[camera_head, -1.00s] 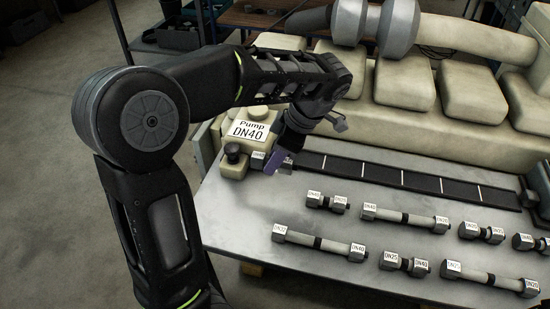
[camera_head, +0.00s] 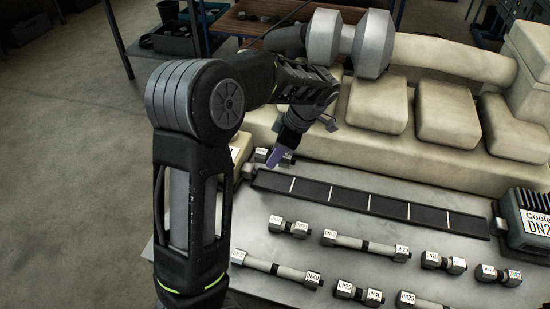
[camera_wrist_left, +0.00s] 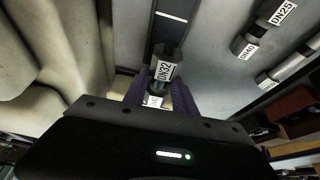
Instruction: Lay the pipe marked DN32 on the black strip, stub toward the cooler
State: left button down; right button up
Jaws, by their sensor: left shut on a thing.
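My left gripper (camera_head: 276,158) is shut on a short grey fitting (camera_head: 288,158) and holds it near the left end of the black strip (camera_head: 342,196). In the left wrist view a DN32 label faces up on this fitting (camera_wrist_left: 165,56), between the purple fingers (camera_wrist_left: 184,97). A second, smaller label at its near end is unreadable. The strip (camera_wrist_left: 172,20) runs on beyond the fitting; I cannot tell whether they touch. The cooler (camera_head: 532,218) stands at the strip's right end. My right gripper is not in view.
Several labelled pipes, such as a long one (camera_head: 365,245) and a short one (camera_head: 288,226), lie on the grey table (camera_head: 330,222) in front of the strip. The cream engine block (camera_head: 400,160) rises behind it. The pump (camera_head: 240,150) is mostly hidden behind my left arm.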

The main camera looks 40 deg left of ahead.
aim_at(271, 180)
pick_arm(q)
jog(key=shift+w, duration=0.2)
jog(key=shift+s+a+r, duration=0.1)
jog(key=shift+s+a, duration=0.05)
jog(key=shift+s, duration=0.05)
jog(key=shift+w, duration=0.1)
jog(key=shift+f, duration=0.25)
jog(key=shift+f+b, duration=0.95)
jog(key=shift+f, duration=0.95)
notch_tip(271, 180, down, 3)
jog(key=b, duration=0.3)
jog(key=shift+f, duration=0.2)
jog(key=shift+b, duration=0.3)
jog(key=shift+f+b, duration=0.15)
jog(key=shift+b, duration=0.2)
